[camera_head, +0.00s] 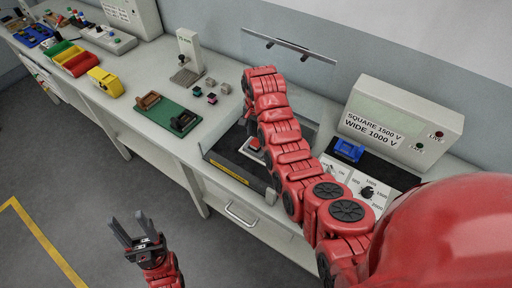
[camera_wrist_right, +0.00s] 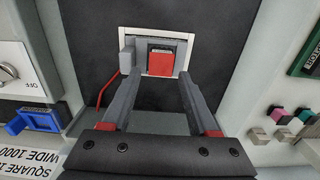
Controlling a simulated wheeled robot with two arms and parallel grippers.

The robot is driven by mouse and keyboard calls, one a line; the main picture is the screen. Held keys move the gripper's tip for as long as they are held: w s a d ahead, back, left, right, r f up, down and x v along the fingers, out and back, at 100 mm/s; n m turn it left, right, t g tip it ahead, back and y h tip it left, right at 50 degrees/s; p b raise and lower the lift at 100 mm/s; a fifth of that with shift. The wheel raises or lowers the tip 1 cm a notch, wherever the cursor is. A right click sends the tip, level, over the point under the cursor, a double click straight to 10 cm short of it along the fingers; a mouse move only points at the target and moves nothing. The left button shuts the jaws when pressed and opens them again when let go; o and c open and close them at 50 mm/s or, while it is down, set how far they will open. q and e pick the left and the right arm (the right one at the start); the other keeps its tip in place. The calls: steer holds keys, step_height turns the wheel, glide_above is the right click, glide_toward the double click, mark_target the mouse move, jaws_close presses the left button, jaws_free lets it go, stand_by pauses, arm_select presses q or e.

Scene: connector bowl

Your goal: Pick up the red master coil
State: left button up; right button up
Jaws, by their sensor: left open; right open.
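The red master coil (camera_wrist_right: 160,62) sits in a grey holder on a white-framed plate in the right wrist view. My right gripper (camera_wrist_right: 155,85) is open, with its two fingers pointing toward the coil, one on either side of it in the picture. The gap between fingertips and coil is hard to judge. My left gripper (camera_head: 138,238) is open and empty, over the floor in front of the bench.
A blue part (camera_head: 348,150) lies by a box (camera_head: 398,118) labelled SQUARE 1500 V, right of my right arm. A green board (camera_head: 168,117) with brown and black parts stands left. Small connectors (camera_head: 211,97) lie beside it. A yellow bin (camera_head: 105,82) stands further left.

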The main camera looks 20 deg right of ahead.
mark_target(256, 142)
step_height(256, 142, down, 4)
steer(key=p, duration=0.2)
steer(key=shift+a+r+p, duration=0.1)
steer(key=shift+r+p, duration=0.1)
steer(key=shift+p, duration=0.1)
steer(key=shift+s+f, duration=0.1)
steer(key=shift+f, duration=0.45)
jaws_close()
